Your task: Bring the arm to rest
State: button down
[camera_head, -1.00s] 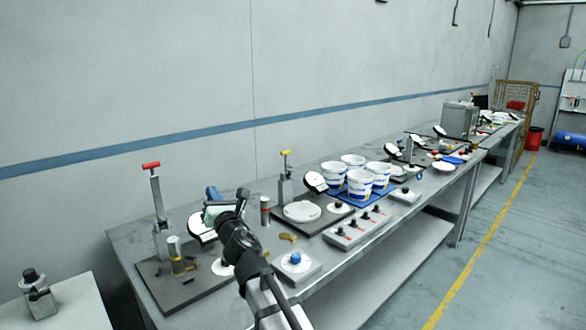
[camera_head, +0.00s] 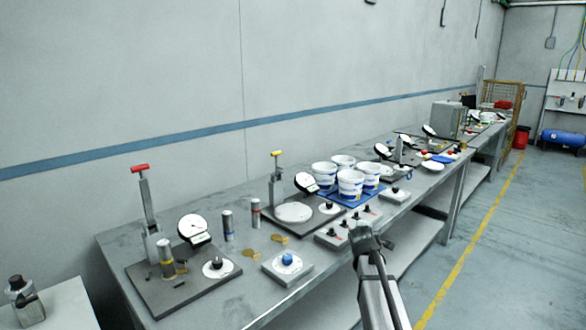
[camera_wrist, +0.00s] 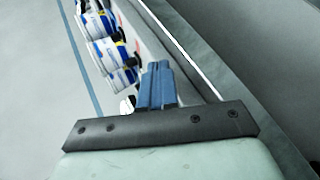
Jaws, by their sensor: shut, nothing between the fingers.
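My gripper (camera_wrist: 158,68) shows its two blue fingers side by side in the wrist view, closed together with nothing between them. In the head view my arm rises from the bottom right, its dark wrist by the front edge of the workbench (camera_head: 240,312); the fingers cannot be made out there. The gripper is clear of the left press stand with the red handle (camera_head: 139,168) and its dial gauge (camera_head: 194,229).
White-and-blue tubs (camera_head: 350,185) stand on a blue mat. A grey control box (camera_head: 330,238) is just left of my wrist, and a blue-knob box (camera_head: 287,263) is further left. Two grey cylinders (camera_head: 228,226) stand mid-bench. The floor at right is open.

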jog(key=s+d+f+m+g, duration=0.3)
jog(key=d+f+m, duration=0.2)
jog(key=d+f, duration=0.4)
jog(key=s+a+f+m+g+y, duration=0.1)
jog(key=s+a+f+m+g, duration=0.2)
jog(key=s+f, duration=0.8)
jog(key=s+a+f+m+g+y, duration=0.1)
jog(key=s+a+f+g, duration=0.4)
jog(key=f, duration=1)
jog(key=s+a+f+m+g, duration=0.15)
jog(key=s+f, duration=0.45)
jog(key=s, duration=0.6)
jog(key=s+a+f+m+g, duration=0.1)
jog(key=s+a+f, duration=0.2)
jog(key=s+f, duration=0.65)
jog(key=s+a+m+g, duration=0.1)
jog(key=s+a+g, duration=0.1)
jog(key=s, duration=1)
jog(key=s+a+f+m+g+y, duration=0.1)
jog(key=s+m+g, duration=0.1)
jog(key=s, duration=1.1)
jog(key=shift+s+a+f+g, duration=0.15)
jog(key=shift+a+g, duration=0.25)
jog(key=shift+g, duration=0.15)
